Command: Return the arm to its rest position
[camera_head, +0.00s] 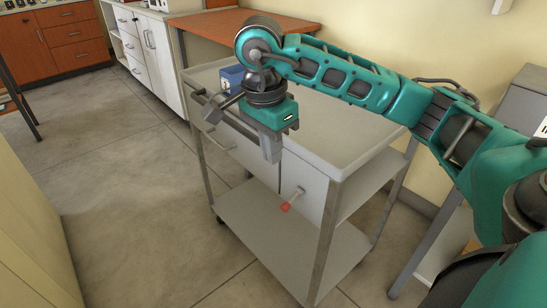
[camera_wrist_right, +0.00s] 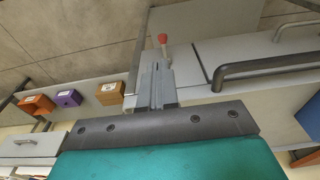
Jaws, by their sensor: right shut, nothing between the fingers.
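My right arm, teal and grey, comes in from the right of the head view and reaches out over a grey metal cart (camera_head: 340,148). Its gripper (camera_head: 272,155) points down at the cart's front edge, with its fingers together and nothing between them. In the wrist view the closed fingers (camera_wrist_right: 157,70) point toward a small red-tipped lever (camera_wrist_right: 163,39) on the cart front. The lever also shows in the head view (camera_head: 287,206), below and right of the fingers and apart from them. My left gripper does not show.
A blue box (camera_head: 231,79) stands on the cart top behind my wrist. The cart front has a bar handle (camera_wrist_right: 265,66). White drawers (camera_head: 146,50) and a wooden table (camera_head: 225,22) stand behind. Orange and purple boxes (camera_wrist_right: 69,98) show in the wrist view. Floor at left is clear.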

